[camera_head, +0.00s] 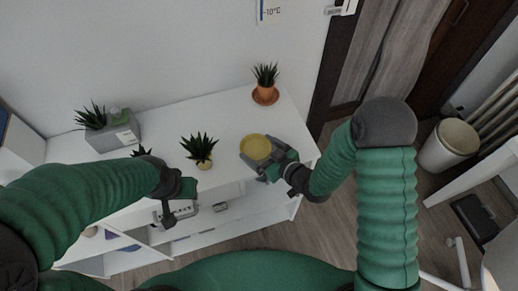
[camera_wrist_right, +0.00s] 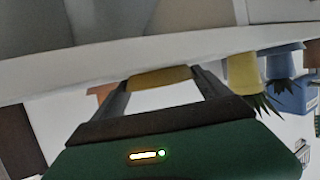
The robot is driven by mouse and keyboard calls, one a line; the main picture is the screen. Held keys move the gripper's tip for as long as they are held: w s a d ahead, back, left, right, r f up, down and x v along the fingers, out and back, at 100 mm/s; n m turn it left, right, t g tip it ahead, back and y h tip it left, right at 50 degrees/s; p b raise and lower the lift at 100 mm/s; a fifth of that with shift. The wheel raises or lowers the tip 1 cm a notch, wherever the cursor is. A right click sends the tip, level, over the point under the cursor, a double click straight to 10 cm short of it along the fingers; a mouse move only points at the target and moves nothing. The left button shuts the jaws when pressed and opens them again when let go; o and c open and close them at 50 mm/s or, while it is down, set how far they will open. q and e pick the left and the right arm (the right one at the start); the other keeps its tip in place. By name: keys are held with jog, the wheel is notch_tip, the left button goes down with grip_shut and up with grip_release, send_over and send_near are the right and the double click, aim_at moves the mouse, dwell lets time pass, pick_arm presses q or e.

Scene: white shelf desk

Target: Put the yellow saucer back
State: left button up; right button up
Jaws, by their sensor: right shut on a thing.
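The yellow saucer (camera_head: 256,147) is a small round dish at the right part of the white shelf desk's top (camera_head: 225,130). My right gripper (camera_head: 259,162) is shut on its near edge. In the right wrist view the saucer (camera_wrist_right: 160,77) shows as a thin yellow strip between the two fingertips. I cannot tell whether it touches the desk top or is just above it. A spiky plant in a yellow pot (camera_head: 203,163) stands left of the saucer, with no saucer visible under it. My left gripper (camera_head: 178,212) is in front of the desk; its jaw opening is unclear.
A plant in an orange pot (camera_head: 265,94) stands on an orange saucer at the back right. A grey box planter (camera_head: 118,135) is at the back left. Another plant (camera_head: 141,152) is partly hidden by my left arm. Bare desk top lies between the yellow pot and the back wall.

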jog(key=shift+s+a, duration=0.1)
jog(key=shift+a, duration=0.15)
jog(key=shift+a+f, duration=0.1)
jog(key=shift+f, duration=0.05)
jog(key=o, duration=1)
jog(key=shift+o, duration=1)
jog(key=shift+s, duration=0.1)
jog(key=shift+o, duration=0.2)
jog(key=shift+f, duration=0.1)
pick_arm(q)
jog(key=shift+s+a+f, duration=0.1)
jog(key=shift+a+f, duration=0.05)
jog(key=shift+f, duration=0.05)
pick_arm(e)
jog(key=shift+d, duration=0.2)
jog(key=shift+f, duration=0.1)
